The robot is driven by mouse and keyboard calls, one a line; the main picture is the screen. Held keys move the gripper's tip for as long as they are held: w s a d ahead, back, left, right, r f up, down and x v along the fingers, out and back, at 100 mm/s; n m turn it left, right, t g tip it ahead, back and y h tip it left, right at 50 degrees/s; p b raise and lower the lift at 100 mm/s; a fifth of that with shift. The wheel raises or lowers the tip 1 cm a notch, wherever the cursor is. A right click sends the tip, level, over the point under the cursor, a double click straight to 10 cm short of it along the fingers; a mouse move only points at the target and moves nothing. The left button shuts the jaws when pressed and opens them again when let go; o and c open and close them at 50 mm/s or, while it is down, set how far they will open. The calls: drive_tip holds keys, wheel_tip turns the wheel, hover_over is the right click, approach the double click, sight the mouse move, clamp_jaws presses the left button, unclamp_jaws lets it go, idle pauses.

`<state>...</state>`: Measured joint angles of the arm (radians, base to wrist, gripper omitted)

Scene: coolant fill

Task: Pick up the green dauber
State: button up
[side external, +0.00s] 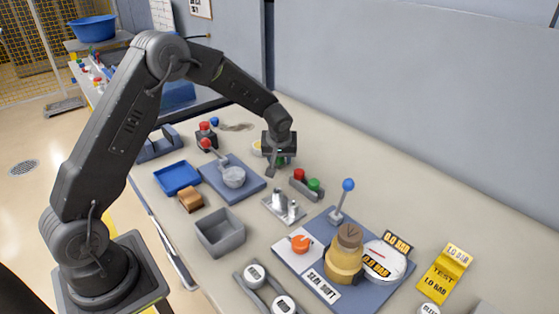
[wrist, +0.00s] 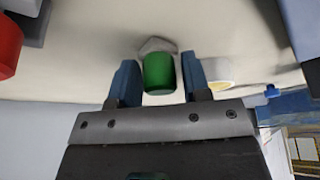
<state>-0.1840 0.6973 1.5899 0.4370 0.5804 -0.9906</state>
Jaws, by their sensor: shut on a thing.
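The green dauber (wrist: 159,72) shows in the wrist view as a short green cylinder between the two blue fingers, with a pale grey piece (wrist: 157,46) at its far end. My gripper (wrist: 155,82) is shut on it. In the side view my gripper (side external: 277,168) points down over the back of the bench, and a bit of green (side external: 281,160) shows at its fingers. The fingers hide most of the dauber there. I cannot tell whether its lower end touches the bench.
A grey holder with a red cap (side external: 299,174) and a green cap (side external: 314,184) stands just right of my gripper. A cream round dish (side external: 257,147) is close behind. Metal fittings (side external: 284,206) stand in front.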

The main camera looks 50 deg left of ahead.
drive_tip(key=shift+r, duration=0.45)
drive_tip(key=r, duration=0.3)
drive_tip(key=shift+s+a+r, duration=0.25)
drive_tip(key=shift+a+r, duration=0.1)
drive_tip(key=shift+r, duration=0.05)
drive_tip(key=s+a+r, duration=0.4)
drive_tip(key=a, duration=0.1)
drive_tip(key=s+a+r, duration=0.2)
drive_tip(key=s+a, duration=0.1)
drive_tip(key=shift+s+r, duration=0.1)
drive_tip(key=shift+r, duration=0.05)
drive_tip(key=o, duration=0.4)
drive_tip(key=shift+c, duration=0.2)
drive_tip(key=c, duration=0.3)
